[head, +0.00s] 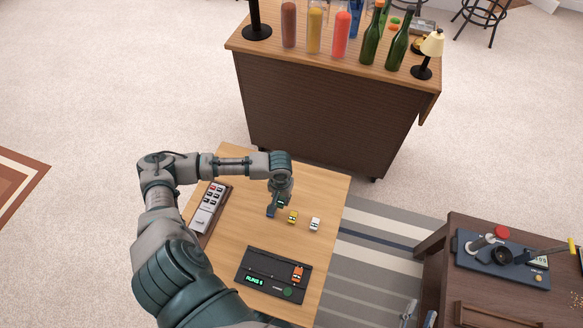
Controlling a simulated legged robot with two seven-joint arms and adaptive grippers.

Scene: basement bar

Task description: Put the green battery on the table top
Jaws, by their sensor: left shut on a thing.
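My left gripper (275,208) points down over the wooden table top (228,235). It is shut on a small dark green thing, which looks like the green battery (281,203); the fingers hide most of it. I cannot tell whether it touches the table. A yellow battery (292,217) and a white battery (315,224) stand on the table just right of the gripper. A black device (270,268) with a green lit display lies nearer to me, with an orange battery (297,273) on it. My right gripper is not in view.
A grey panel with several buttons (209,208) lies at the table's left edge. A bar counter (325,110) with bottles and lamps stands behind. A dark cabinet (480,290) with a tool-like device (505,259) is at right. Table top between gripper and black device is clear.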

